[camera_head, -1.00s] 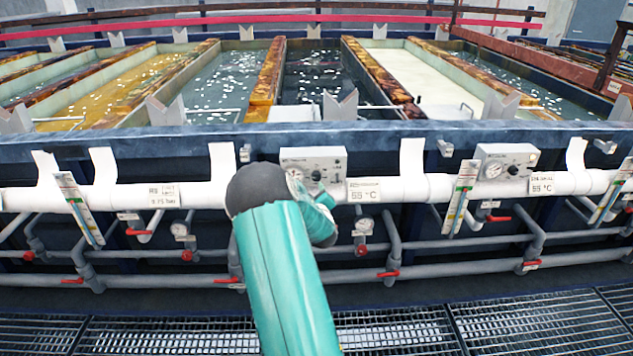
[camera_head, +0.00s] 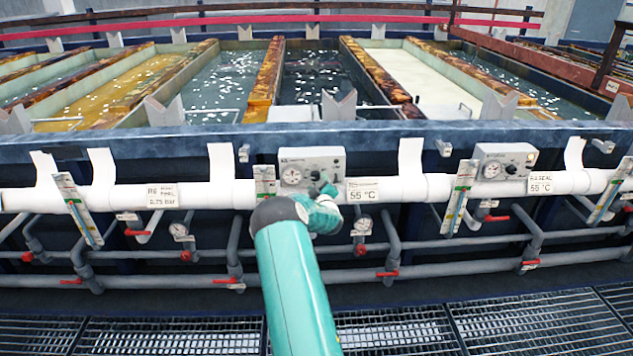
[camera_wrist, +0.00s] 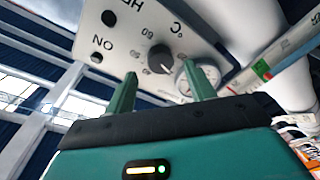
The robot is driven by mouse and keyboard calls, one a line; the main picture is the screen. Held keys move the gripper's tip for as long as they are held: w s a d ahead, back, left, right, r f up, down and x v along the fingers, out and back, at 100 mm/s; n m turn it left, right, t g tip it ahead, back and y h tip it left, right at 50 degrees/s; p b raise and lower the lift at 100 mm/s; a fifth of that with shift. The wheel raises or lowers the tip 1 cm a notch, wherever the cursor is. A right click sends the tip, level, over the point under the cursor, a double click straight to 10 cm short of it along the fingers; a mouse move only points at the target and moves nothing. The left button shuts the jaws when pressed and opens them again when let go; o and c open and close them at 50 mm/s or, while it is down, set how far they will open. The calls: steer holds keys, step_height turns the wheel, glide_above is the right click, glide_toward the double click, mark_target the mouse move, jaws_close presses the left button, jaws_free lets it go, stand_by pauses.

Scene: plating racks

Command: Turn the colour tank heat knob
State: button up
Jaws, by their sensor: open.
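A pale grey control box (camera_head: 300,160) with a round gauge is mounted on the tank's front rail. In the wrist view its panel (camera_wrist: 110,18) shows "ON", "°C" and dial numbers around a black knob (camera_wrist: 161,58). My gripper (camera_wrist: 160,72) is open, its two green fingers pointing at the panel. The knob appears between the fingertips; whether they touch it I cannot tell. In the head view my gripper (camera_head: 325,190) is just below the box's lower right, in front of the knob area. The panel's tank name is unreadable.
A similar box (camera_head: 503,162) stands further right. A white pipe (camera_head: 420,187) runs along the rail, with a 55 °C label (camera_head: 362,190). Grey pipes with red valve handles (camera_head: 387,274) lie below. Grating (camera_head: 180,335) covers the floor.

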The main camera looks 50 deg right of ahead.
mark_target(316, 178)
steer(key=shift+x, duration=1.55)
steer(key=c, duration=1)
steer(key=shift+o, duration=0.2)
